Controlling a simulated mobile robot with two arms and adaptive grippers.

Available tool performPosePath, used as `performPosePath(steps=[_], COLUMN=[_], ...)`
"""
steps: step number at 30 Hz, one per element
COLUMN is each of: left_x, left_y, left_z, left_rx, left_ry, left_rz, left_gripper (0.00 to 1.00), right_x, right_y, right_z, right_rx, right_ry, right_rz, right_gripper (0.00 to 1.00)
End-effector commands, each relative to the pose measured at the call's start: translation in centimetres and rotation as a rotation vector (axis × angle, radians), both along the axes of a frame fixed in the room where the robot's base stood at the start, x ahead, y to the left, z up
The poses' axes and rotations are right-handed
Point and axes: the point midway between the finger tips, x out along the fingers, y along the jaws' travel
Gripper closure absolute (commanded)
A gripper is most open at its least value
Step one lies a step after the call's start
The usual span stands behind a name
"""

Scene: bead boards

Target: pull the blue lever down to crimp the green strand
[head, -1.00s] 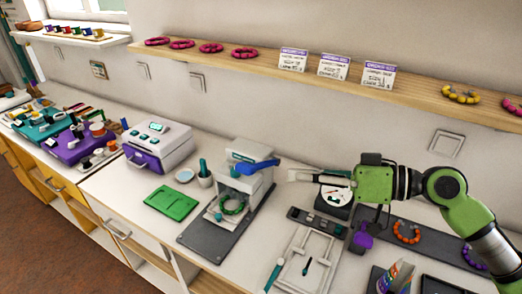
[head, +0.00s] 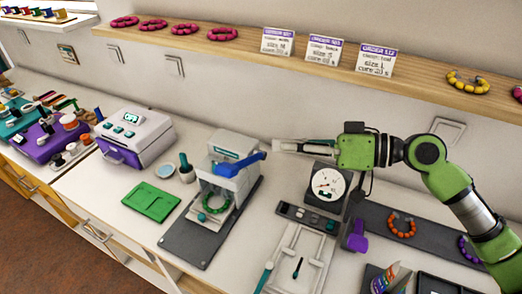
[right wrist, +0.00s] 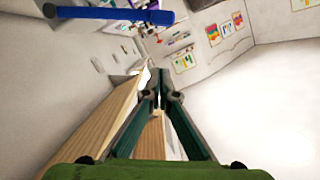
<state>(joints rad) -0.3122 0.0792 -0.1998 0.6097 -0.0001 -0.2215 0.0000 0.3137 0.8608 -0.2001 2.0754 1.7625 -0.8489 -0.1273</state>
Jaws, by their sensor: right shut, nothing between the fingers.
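The blue lever (head: 238,164) sticks out from the top of the white crimping press (head: 229,186) in the head view, its free end pointing right and slightly up. It also shows at the upper left of the right wrist view (right wrist: 110,14). The green strand (head: 215,203) lies curled in a ring inside the press opening. My right gripper (head: 277,146) is shut and empty, with its tips just right of the lever's free end and a little higher in the picture. A small gap shows between them. My left gripper is not in view.
A dial gauge (head: 328,186) stands below my right arm. A wooden shelf (head: 300,62) with order cards and bracelets runs along the wall behind. A white and purple machine (head: 136,137) and a green mat (head: 152,201) are left of the press.

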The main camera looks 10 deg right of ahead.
Motion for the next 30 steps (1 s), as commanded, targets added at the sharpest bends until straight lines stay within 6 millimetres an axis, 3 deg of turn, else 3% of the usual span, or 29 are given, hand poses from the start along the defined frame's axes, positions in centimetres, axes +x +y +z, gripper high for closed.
performPosePath(steps=[9, 14, 21, 30], left_x=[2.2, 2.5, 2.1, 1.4], left_y=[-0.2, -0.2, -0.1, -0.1], left_z=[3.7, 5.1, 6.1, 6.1], left_rx=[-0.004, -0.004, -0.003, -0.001], left_ry=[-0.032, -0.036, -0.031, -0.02], left_rz=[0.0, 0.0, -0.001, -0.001], left_gripper=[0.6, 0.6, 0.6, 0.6], right_x=[2.6, 4.1, 2.6, 2.3], right_y=[5.5, 8.4, 9.0, 9.2], right_z=[-0.5, -1.3, -4.6, -5.4], right_rx=[0.004, 0.003, 0.001, -0.001], right_ry=[0.001, 0.001, 0.003, 0.0], right_rz=[0.003, 0.003, 0.001, 0.001], right_gripper=[1.0, 1.0, 1.0, 1.0])
